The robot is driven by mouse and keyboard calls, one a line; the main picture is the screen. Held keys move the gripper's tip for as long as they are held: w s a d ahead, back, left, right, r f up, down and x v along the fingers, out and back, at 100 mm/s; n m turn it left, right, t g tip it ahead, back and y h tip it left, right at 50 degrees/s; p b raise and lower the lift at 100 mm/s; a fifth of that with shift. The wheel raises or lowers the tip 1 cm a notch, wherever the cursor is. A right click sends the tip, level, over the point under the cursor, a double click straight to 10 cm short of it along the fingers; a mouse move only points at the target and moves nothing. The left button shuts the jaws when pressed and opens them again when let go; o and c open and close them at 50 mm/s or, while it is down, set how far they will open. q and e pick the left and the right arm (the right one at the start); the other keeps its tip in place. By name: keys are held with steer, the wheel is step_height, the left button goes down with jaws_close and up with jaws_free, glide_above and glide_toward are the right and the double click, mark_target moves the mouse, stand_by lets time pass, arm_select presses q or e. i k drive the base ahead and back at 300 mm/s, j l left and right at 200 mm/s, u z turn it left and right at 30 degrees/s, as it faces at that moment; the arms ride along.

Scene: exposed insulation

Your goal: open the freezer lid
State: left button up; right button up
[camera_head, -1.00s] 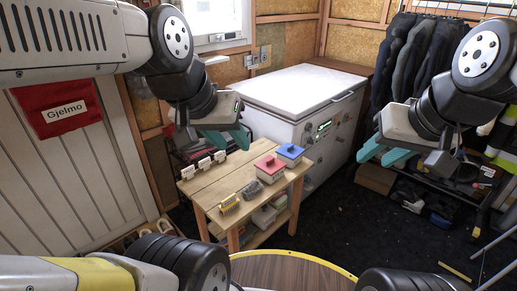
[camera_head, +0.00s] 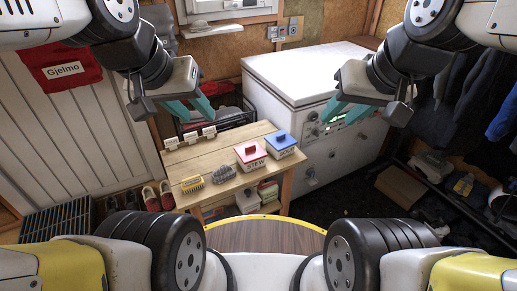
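The white chest freezer (camera_head: 330,158) stands behind and right of the wooden table. Its flat lid (camera_head: 305,68) is closed. A control panel on its front is partly covered by my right gripper. My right gripper (camera_head: 345,111) has its two teal fingers apart and is empty. It overlaps the freezer's front below the lid edge in the picture; I cannot tell whether it touches. My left gripper (camera_head: 192,108) is open and empty, left of the freezer, above the back of the table.
The wooden table (camera_head: 215,155) holds a red-lidded box (camera_head: 250,156), a blue-lidded box (camera_head: 281,145), two brushes and small cards. Dark coats (camera_head: 470,105) hang at the right. A cardboard box (camera_head: 400,187) lies on the floor. Dark floor is clear before the freezer.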

mark_target(302, 76)
steer(key=z, duration=0.85)
steer(key=u, duration=0.35)
steer(key=i+l+u, duration=0.25)
steer(key=l+u, duration=0.2)
steer(key=l, duration=0.15)
steer(key=i+l+u, duration=0.1)
steer(key=l+u, duration=0.15)
steer(key=i+l, duration=0.1)
steer(key=l, duration=0.45)
steer(key=i+l+u, duration=0.1)
steer(key=l, duration=0.45)
steer(key=i+l, duration=0.1)
steer(key=l, duration=0.45)
steer(key=i+l+u, duration=0.1)
steer(key=l, duration=0.45)
steer(key=i+l, duration=0.5)
